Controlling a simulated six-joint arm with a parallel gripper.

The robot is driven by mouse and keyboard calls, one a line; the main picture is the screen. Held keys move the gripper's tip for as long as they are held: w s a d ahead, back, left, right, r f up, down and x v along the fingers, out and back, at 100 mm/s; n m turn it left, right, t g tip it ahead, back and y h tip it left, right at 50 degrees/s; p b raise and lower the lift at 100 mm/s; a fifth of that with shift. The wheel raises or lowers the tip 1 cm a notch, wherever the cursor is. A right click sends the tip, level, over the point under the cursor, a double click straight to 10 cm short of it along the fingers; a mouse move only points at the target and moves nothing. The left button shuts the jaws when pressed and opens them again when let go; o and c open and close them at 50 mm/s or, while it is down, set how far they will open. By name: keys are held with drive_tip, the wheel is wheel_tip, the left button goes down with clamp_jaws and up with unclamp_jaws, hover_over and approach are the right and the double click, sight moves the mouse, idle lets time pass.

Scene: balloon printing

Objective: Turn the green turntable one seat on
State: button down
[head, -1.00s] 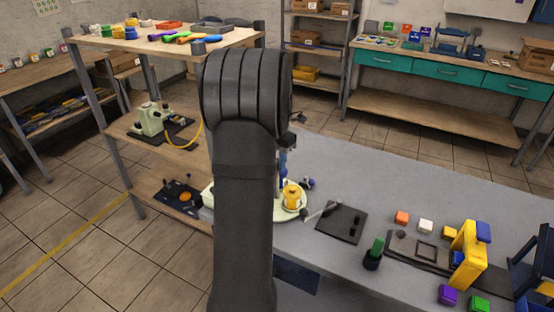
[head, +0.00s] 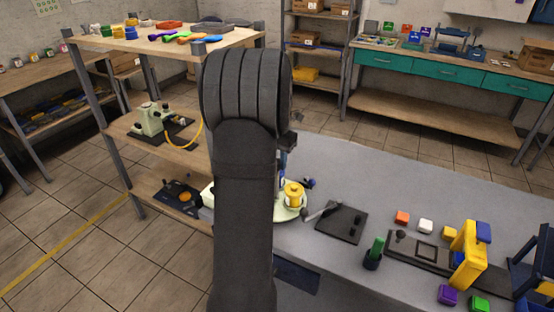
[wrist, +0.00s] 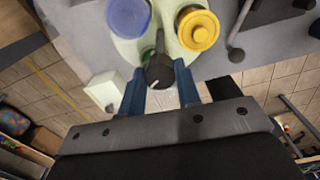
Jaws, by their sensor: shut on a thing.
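The pale green turntable (head: 285,214) stands on the grey table, mostly hidden behind my arm in the head view. In the wrist view its pale green disc (wrist: 172,48) carries a yellow round piece (wrist: 198,30) at the right and a blue round piece (wrist: 128,16) at the left. The yellow piece also shows in the head view (head: 293,194). My gripper (wrist: 160,84) has its two blue fingers on either side of a dark knob (wrist: 159,71) at the turntable's near edge, and is shut on it. In the head view my arm hides the fingers.
A dark plate with a lever (head: 341,222) lies right of the turntable. A green-handled stamp (head: 374,252) and a yellow press (head: 468,254) stand farther right, among small coloured blocks. A wooden shelf (head: 120,48) stands at the left.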

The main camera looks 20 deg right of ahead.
drive_tip(key=c, duration=1.1)
unclamp_jaws()
drive_tip(key=shift+o, duration=0.2)
wheel_tip(320, 180, up, 17)
drive_tip(key=shift+r, duration=0.2)
drive_tip(key=shift+f, duration=0.1)
wheel_tip(320, 180, down, 17)
drive_tip(key=shift+f, duration=0.15)
